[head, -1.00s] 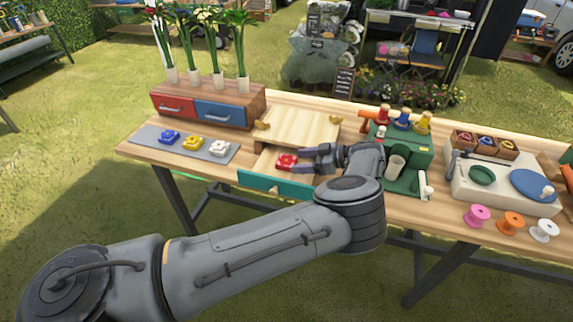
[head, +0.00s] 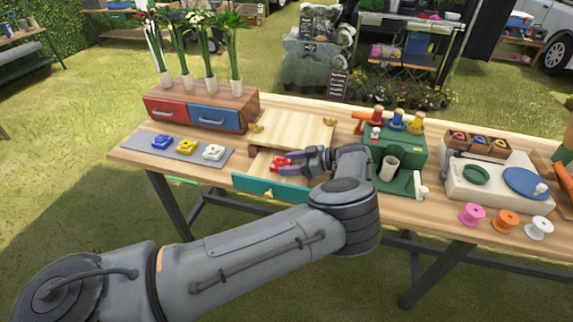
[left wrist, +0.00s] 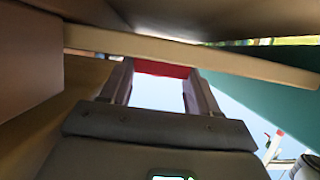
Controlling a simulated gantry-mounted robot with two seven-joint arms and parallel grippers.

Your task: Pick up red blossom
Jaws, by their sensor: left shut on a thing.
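The red blossom (head: 281,163) lies in the open teal-fronted drawer (head: 262,189) below the light wooden board in the head view. My left gripper (head: 287,164) is shut on the blossom from the right side, low inside the drawer. In the left wrist view the red blossom (left wrist: 160,69) shows as a red band between the two fingers (left wrist: 158,82). Most of its shape is hidden there. My right gripper is in neither view.
A grey mat (head: 222,163) at the left holds blue, yellow and white blossoms. A red and blue drawer box (head: 165,110) with tall flowers stands behind it. A green machine (head: 405,150) stands right of the drawer. Pink, orange and white spools (head: 505,221) sit farther right.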

